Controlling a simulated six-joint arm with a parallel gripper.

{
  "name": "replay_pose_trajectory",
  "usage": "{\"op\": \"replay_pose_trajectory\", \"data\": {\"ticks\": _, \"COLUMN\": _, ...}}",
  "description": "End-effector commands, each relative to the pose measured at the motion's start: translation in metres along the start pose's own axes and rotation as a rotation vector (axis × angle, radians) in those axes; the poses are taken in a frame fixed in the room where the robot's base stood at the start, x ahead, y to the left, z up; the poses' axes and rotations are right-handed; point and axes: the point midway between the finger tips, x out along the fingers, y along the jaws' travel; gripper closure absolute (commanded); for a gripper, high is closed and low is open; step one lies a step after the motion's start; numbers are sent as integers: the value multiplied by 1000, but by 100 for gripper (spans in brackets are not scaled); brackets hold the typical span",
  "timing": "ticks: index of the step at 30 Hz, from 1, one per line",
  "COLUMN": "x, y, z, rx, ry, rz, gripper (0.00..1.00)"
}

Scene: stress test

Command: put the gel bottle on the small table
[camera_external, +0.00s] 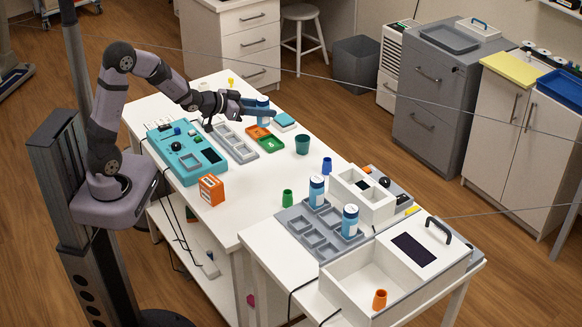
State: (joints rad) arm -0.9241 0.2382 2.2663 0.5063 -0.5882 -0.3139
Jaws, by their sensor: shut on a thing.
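My gripper (264,109) is shut on a blue bottle with a pale top (262,101), which I take to be the gel bottle. The bottle is upright over the far part of the long white table. The fingers hide part of it, and I cannot tell how far its base is above the surface. The small table (262,240), white, stands at the front right against the long table's end. Two similar blue and white bottles (316,190) (350,221) stand in the grey compartment tray (322,248) on it.
Near my gripper are orange and green trays (271,144), a dark green cup (302,145) and a teal device (187,160). An orange box (211,190), a blue cup (327,165) and a green cup (287,198) stand closer. A white box machine (408,265) fills the small table's right side.

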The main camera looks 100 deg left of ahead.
Motion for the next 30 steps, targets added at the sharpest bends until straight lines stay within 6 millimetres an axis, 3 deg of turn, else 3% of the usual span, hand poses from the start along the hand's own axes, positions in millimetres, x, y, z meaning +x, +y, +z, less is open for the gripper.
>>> {"op": "replay_pose_trajectory", "data": {"ticks": 1, "x": 6, "y": 0, "z": 14, "rx": 1, "ry": 3, "rz": 0, "gripper": 95}}
{"op": "replay_pose_trajectory", "data": {"ticks": 9, "x": 21, "y": 0, "z": 49, "rx": 7, "ry": 13, "rz": 0, "gripper": 95}}
{"op": "replay_pose_trajectory", "data": {"ticks": 23, "x": 25, "y": 0, "z": 61, "rx": -1, "ry": -2, "rz": 0, "gripper": 95}}
{"op": "replay_pose_trajectory", "data": {"ticks": 30, "x": 36, "y": 0, "z": 89, "rx": -3, "ry": -7, "rz": 1, "gripper": 95}}
